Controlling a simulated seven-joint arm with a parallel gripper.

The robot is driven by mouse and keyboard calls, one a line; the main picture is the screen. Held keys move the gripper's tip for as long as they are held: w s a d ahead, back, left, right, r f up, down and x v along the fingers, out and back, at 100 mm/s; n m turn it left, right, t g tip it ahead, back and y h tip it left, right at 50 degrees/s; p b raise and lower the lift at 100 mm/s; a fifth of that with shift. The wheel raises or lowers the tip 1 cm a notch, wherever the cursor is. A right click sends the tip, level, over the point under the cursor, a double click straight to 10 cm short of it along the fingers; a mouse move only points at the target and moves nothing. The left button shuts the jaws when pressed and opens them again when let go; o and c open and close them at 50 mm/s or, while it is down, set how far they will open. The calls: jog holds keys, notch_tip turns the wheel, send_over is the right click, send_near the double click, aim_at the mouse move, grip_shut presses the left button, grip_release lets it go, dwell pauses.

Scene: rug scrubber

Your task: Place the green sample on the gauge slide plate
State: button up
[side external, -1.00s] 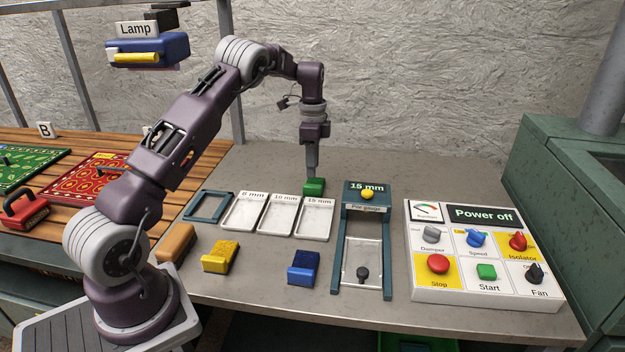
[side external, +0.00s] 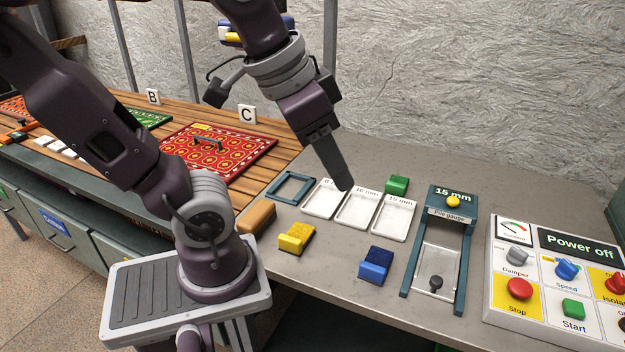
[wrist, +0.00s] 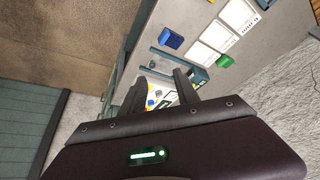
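The green sample (side external: 397,185) is a small block on the grey bench, behind the 15 mm tray and left of the pile gauge. It also shows in the wrist view (wrist: 225,61). The gauge slide plate (side external: 432,262) is a pale plate with a black knob, lying between the gauge's blue-green side rails. No sample is on it. My gripper (side external: 343,186) appears left of the green sample, over the trays in the picture, and apart from the sample. In the wrist view its two fingers (wrist: 160,88) are spread with nothing held between them.
The pile gauge (side external: 452,214) reads 15 mm and has a yellow button. White trays (side external: 357,212) lie left of it. A yellow block (side external: 296,238) and a blue block (side external: 375,265) sit in front. The control panel (side external: 550,265) at right reads Power off.

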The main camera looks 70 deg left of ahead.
jog(key=o, duration=0.4)
jog(key=shift+n, duration=0.3)
jog(key=s+f, duration=0.2)
jog(key=s, duration=0.1)
jog(key=shift+s+d+f, duration=0.1)
jog(key=shift+s+d, duration=0.05)
jog(key=shift+d, duration=0.2)
jog(key=o, duration=0.5)
jog(key=shift+c, duration=0.2)
jog(key=n+g+y, duration=0.2)
jog(key=n+y, duration=0.1)
jog(key=n, duration=0.6)
send_over(396, 183)
jog(key=s+d, duration=0.2)
jog(key=f, duration=1.9)
jog(key=shift+s+a+f, duration=0.1)
jog(key=shift+a+f, duration=0.15)
jog(key=x, duration=0.7)
jog(key=shift+w, duration=0.35)
